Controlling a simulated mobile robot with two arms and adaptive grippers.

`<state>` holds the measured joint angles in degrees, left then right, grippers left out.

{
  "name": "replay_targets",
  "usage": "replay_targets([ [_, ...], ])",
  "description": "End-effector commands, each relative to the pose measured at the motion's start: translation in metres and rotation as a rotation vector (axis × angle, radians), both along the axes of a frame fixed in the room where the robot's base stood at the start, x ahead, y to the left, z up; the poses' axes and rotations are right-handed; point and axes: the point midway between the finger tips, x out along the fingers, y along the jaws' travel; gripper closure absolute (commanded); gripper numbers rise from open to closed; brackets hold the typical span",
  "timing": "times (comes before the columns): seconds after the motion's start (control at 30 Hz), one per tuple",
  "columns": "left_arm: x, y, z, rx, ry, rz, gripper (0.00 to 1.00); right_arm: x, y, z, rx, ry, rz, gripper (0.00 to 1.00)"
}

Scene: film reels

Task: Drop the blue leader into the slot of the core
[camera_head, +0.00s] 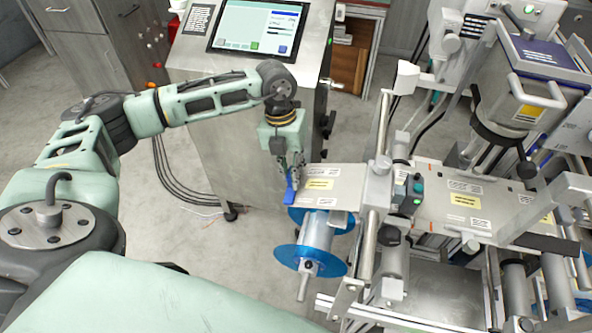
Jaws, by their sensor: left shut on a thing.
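My left gripper (290,172) points down at the left end of the white film web. It is shut on the blue leader (290,190), a small blue strip that hangs from the fingertips. A reel with two blue flanges (309,259) sits just below and slightly right of the leader. Its pale cylindrical core (314,235) lies between the flanges on a metal shaft. The leader is above the core's far flange; I cannot tell whether they touch. The slot in the core cannot be made out. My right gripper is not in view.
The white web (343,184) with yellow and white labels runs right into the machine, past metal rollers (372,200) and a dark control box (411,193). A steel console with a screen (258,27) stands behind my left arm. Grey floor (195,235) is open left of the reel.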

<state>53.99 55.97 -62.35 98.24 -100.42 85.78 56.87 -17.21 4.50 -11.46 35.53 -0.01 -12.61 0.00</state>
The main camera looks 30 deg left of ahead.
Motion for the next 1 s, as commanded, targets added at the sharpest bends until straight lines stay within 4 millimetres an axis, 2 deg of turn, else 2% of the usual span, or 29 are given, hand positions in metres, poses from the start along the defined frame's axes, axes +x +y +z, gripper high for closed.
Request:
replay_targets([
  [1.0,-0.012,0.041,-0.023,0.005,0.002,0.002,1.0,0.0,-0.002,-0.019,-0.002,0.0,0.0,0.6],
])
